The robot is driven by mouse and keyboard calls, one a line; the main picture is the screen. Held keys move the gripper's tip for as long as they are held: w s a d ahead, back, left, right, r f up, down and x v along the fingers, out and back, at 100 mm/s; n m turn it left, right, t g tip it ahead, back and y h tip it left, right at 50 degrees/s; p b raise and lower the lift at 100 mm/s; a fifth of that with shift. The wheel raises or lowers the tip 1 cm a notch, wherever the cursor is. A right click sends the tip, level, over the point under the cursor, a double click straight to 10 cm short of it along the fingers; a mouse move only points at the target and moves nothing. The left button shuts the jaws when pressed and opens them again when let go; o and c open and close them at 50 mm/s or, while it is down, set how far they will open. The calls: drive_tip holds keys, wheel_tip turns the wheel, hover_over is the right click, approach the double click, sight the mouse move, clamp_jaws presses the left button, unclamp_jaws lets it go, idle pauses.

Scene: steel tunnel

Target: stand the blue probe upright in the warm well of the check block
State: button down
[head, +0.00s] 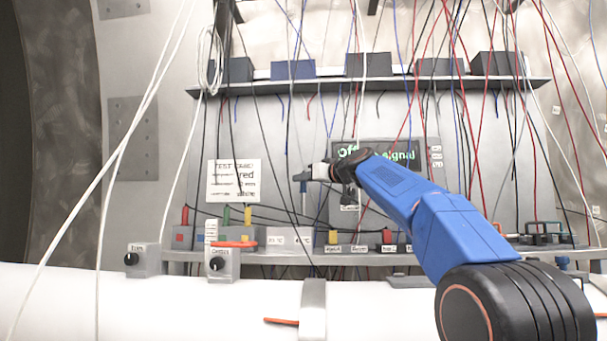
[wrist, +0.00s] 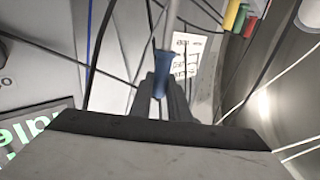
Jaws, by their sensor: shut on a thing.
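The blue probe (head: 303,188) hangs roughly upright below my gripper (head: 302,176) in the head view. In the wrist view its blue handle (wrist: 162,70) sits between the fingers of my gripper (wrist: 165,92), with a thin grey shaft running on from it. My gripper is shut on the handle. The pale check block (head: 290,239) stands on the shelf below, with two temperature labels on its front, too small to read surely. The probe is above the block and apart from it. The well openings cannot be made out.
Many loose cables hang in front of the panel. A green-lettered screen (head: 400,153) is behind my arm. A white pipe (head: 180,300) with an orange-handled strap crosses the front.

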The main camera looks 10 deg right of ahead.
sight(304, 211)
drive_tip(key=shift+f, duration=5.4)
idle(0.7)
drive_tip(key=c, duration=1.6)
unclamp_jaws()
drive_tip(key=v, duration=1.7)
drive_tip(key=shift+s+f, duration=0.1)
drive_tip(key=shift+s, duration=0.1)
